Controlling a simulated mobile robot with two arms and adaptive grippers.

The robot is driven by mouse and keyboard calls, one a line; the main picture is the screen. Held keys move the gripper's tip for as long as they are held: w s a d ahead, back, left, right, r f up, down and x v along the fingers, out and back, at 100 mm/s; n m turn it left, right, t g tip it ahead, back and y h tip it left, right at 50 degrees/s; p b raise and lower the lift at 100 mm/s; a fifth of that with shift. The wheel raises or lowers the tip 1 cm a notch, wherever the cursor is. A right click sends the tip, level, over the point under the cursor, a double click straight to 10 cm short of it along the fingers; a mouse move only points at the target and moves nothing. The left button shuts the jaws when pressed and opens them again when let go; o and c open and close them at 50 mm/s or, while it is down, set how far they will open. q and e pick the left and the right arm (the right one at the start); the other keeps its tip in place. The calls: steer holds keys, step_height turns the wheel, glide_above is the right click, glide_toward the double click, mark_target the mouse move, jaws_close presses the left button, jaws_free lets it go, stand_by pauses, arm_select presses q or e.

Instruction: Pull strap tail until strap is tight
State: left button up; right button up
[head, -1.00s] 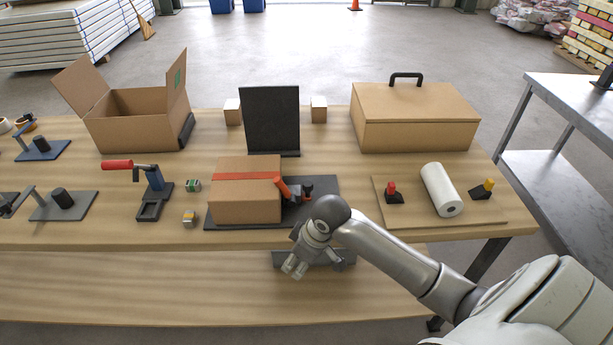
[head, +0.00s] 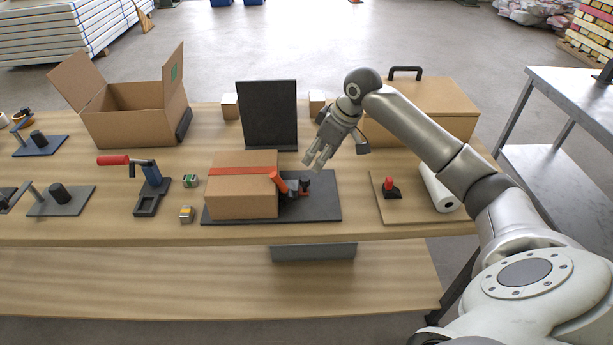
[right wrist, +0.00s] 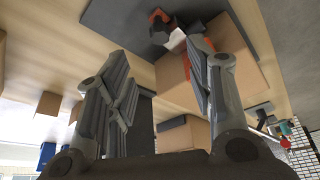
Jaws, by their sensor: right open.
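A cardboard box (head: 243,198) sits on a dark base plate (head: 325,207) with an orange-red strap (head: 240,170) across its top. The strap's orange tail (head: 278,182) hangs at the box's right edge, beside a small dark buckle (head: 298,187) with red parts. My right gripper (head: 315,163) is open and empty, above and slightly to the right of the buckle, apart from it. My left gripper is not in view.
An upright black panel (head: 268,115) stands behind the box. A board with a red-topped block (head: 391,188) and a white roll (head: 438,188) lies to the right. A red-handled tool (head: 147,180) and small blocks stand left. An open carton (head: 135,125) is at back left.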

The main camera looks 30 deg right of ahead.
mark_target(305, 178)
steer(key=p+x, duration=0.1)
steer(key=x, duration=0.9)
steer(key=shift+w+f+p, duration=0.1)
steer(key=shift+f+p, duration=0.2)
jaws_close()
